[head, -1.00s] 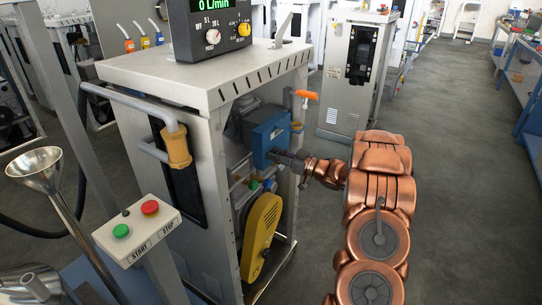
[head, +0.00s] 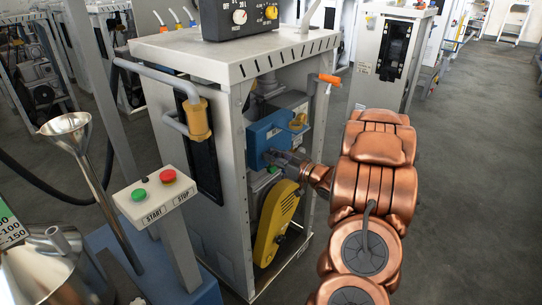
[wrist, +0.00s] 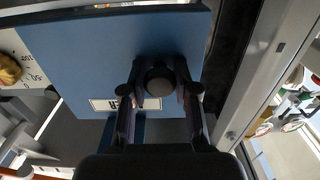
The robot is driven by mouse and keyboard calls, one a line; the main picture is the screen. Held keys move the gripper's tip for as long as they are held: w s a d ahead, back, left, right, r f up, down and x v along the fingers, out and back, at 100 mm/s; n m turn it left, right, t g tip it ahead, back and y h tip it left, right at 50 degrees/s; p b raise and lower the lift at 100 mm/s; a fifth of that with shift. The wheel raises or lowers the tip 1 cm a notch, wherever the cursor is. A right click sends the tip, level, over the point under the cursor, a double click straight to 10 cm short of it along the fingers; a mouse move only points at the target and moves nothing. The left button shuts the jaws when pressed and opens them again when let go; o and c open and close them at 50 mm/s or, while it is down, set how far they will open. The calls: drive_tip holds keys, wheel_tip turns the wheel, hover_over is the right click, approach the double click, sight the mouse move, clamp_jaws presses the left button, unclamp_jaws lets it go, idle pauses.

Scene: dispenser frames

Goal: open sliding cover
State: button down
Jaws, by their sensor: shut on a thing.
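The sliding cover is a blue panel (head: 264,132) on the open side of the grey dispenser cabinet. In the wrist view the cover (wrist: 95,60) fills the upper middle, with a white label low on it. A round black knob (wrist: 159,80) stands out from its face. My gripper (wrist: 160,92) is shut on the knob, one finger on each side. In the head view my gripper (head: 282,160) reaches the cover from the right, and its fingers hide the knob. A pale panel (head: 297,112) shows to the right of the cover.
A yellow guard (head: 275,222) sits below the cover. An orange-handled valve (head: 329,79) is at the cabinet's right edge. A start/stop box (head: 157,196) and a metal funnel (head: 66,126) stand at left. The floor (head: 460,180) at right is clear.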

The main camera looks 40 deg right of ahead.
drive_tip(key=c, duration=0.9)
unclamp_jaws()
drive_tip(key=shift+o, duration=0.2)
drive_tip(key=shift+s, duration=0.1)
drive_tip(key=v, duration=1.1)
drive_tip(key=shift+s, duration=0.4)
